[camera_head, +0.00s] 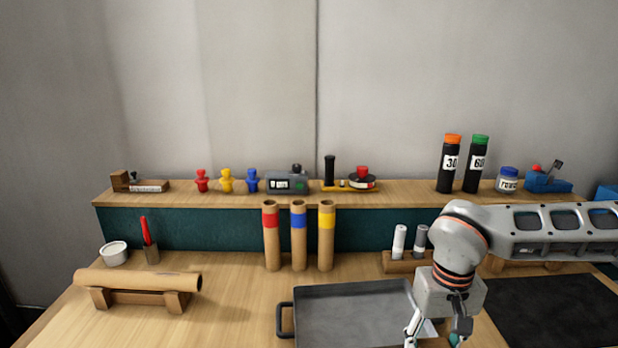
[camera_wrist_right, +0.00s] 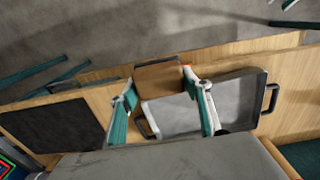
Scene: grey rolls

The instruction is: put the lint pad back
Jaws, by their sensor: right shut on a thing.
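My right gripper (camera_head: 438,332) is low at the bottom edge of the head view, over the right side of the grey tray (camera_head: 350,312). In the right wrist view, my right gripper (camera_wrist_right: 160,77) is shut on a flat brown block (camera_wrist_right: 158,80), which looks like the lint pad. The block sits between the two fingertips, with the tray (camera_wrist_right: 255,100) behind it. In the head view the block is mostly hidden by the gripper and the frame edge. My left gripper is not in view.
A dark mat (camera_head: 555,312) lies right of the tray. Behind stand a white roll (camera_head: 399,242) and a grey roll (camera_head: 420,238), and three banded tubes (camera_head: 298,238). A cardboard roll (camera_head: 140,280) rests on a wooden cradle at left. The shelf (camera_head: 400,190) holds several small items.

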